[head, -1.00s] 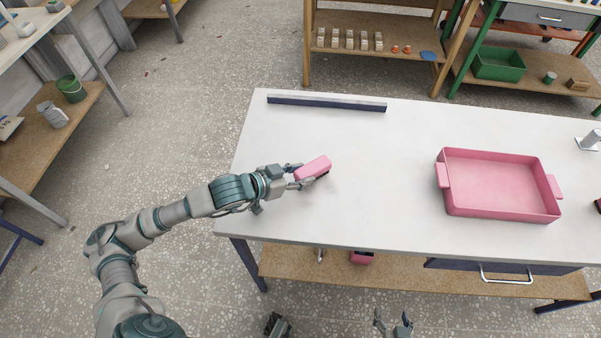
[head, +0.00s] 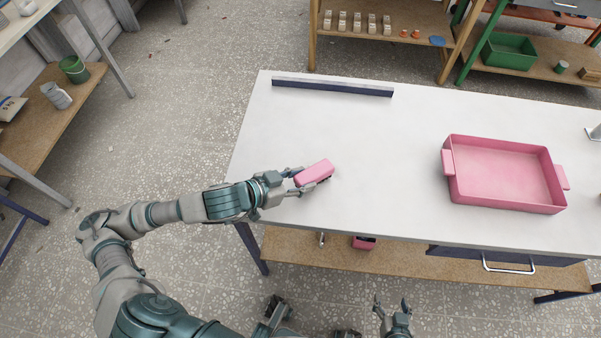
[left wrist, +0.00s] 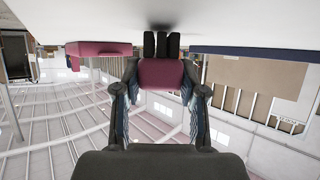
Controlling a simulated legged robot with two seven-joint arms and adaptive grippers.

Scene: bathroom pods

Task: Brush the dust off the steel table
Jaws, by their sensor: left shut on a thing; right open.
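The steel table (head: 390,150) has a pale, smooth top. My left gripper (head: 309,181) is shut on a pink brush (head: 314,172) over the table's left part, close to the near edge. In the left wrist view, the pink brush (left wrist: 160,73) sits between the fingers, with its dark bristles (left wrist: 162,44) at the pale tabletop; contact is hard to confirm. I cannot clearly make out dust on the tabletop. My right gripper (head: 393,306) is open and empty, below the near edge of the table in the picture.
A pink tray (head: 505,173) stands on the table's right part. A dark blue bar (head: 332,87) lies along the back left. The tabletop between them is clear. A lower shelf (head: 390,257) holds a pink item (head: 363,242). A drawer handle (head: 508,267) protrudes in front.

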